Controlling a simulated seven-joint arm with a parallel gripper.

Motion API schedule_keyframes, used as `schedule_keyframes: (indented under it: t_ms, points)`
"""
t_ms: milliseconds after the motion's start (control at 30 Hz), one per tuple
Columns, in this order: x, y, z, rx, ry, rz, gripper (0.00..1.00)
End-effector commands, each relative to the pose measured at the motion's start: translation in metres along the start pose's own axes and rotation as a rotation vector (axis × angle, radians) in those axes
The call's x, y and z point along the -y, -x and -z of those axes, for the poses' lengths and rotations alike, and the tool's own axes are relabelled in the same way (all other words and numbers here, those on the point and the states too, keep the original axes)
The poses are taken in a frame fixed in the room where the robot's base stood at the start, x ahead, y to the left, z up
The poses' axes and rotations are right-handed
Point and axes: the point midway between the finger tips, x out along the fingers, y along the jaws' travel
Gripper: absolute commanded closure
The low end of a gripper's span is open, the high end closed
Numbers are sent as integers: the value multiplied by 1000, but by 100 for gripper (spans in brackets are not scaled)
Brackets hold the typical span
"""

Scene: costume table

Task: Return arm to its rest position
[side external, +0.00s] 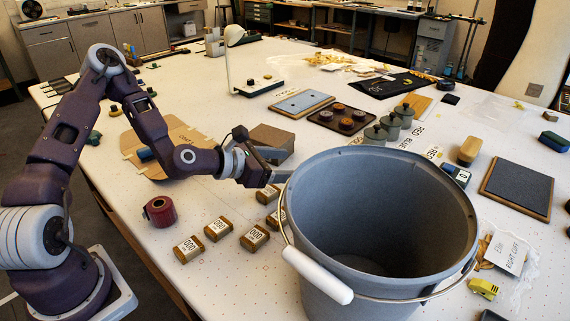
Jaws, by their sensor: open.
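My gripper (282,166) hangs over the white table, just left of the large grey bucket's rim. Its jaws are open, and I see nothing held between them. My arm reaches in from the left, bent at the elbow. The fingertips are close to the bucket (385,200); whether they touch it I cannot tell. A brown block (270,138) lies on the table behind my gripper.
Several labelled brown blocks (218,229) and a red spool (159,211) lie in front of my arm. Cardboard (183,133) lies behind it. A white lamp (228,60) stands farther back. The bucket's white handle (318,275) hangs toward the front.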

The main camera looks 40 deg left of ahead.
Motion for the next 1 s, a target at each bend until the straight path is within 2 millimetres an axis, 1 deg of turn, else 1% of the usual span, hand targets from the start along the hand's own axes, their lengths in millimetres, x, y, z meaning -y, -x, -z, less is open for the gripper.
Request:
schedule_keyframes:
  t_ms: [100,300,367,433,467,500,567,600,667,700,767,800,867,900,967,1000]
  points:
    - [0,6,0,1,-1,-2,30]
    - [0,5,0,1,-1,-1,30]
    - [2,6,0,-5,-25,5,30]
    - [12,7,0,-40,-161,41,30]
    - [18,9,0,-66,-267,68,30]
    - [28,13,2,-110,-444,114,30]
    - [39,24,5,-182,-727,187,30]
    - [43,32,7,-227,-895,230,30]
    - [46,48,7,-290,-1133,295,30]
    - [46,62,5,-334,-1300,340,30]
    - [45,89,-2,-404,-1560,415,30]
    - [44,110,-9,-446,-1721,467,30]
    - [44,145,-20,-496,-1935,546,30]
    - [46,170,-28,-517,-2063,600,30]
    - [52,209,-38,-525,-2228,683,30]
    - [58,234,-42,-512,-2324,737,30]
